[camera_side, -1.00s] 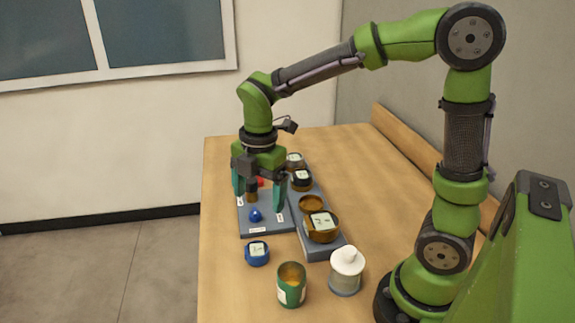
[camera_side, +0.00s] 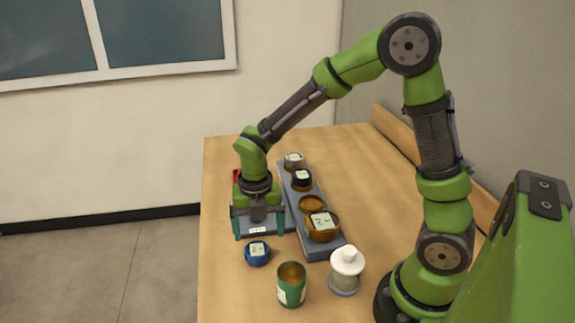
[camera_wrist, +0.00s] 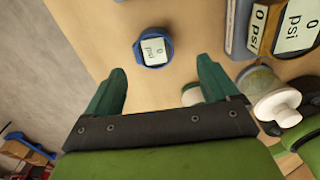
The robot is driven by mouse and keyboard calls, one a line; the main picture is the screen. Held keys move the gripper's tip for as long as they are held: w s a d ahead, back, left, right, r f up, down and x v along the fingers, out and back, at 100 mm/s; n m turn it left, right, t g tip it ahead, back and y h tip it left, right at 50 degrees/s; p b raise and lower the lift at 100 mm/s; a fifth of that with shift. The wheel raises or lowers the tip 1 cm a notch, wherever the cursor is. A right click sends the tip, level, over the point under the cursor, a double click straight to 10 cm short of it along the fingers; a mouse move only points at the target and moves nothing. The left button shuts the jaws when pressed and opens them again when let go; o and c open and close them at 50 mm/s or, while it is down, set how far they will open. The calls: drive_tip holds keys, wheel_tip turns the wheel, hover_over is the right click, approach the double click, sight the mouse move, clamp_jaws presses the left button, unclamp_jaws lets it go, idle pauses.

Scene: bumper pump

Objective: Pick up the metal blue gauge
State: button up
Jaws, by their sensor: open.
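The blue gauge (camera_side: 257,253) lies on the wooden table near its left edge, with its pale "0 psi" face up. In the wrist view the blue gauge (camera_wrist: 153,48) is beyond the fingertips, roughly centred between them. My gripper (camera_side: 258,224) is open and empty, with its two teal fingers apart. It is above the table, behind the gauge in the side view, and not touching it. In the wrist view my gripper (camera_wrist: 160,75) shows both fingers with a clear gap between them.
A grey rack (camera_side: 296,222) holding several gauges runs beside my gripper. A green open can (camera_side: 291,286) and a white-topped bottle (camera_side: 346,270) stand in front. The table's left edge is close.

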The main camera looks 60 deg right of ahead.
sight(257, 249)
drive_tip(key=shift+w+a+f, duration=0.1)
drive_tip(key=shift+w+f, duration=0.1)
drive_tip(key=shift+f, duration=1.4)
drive_tip(key=shift+w+a+f, duration=0.1)
drive_tip(key=shift+w+f, duration=0.05)
drive_tip(key=shift+f, duration=1.4)
drive_tip(key=shift+c, duration=0.2)
drive_tip(key=c, duration=1.2)
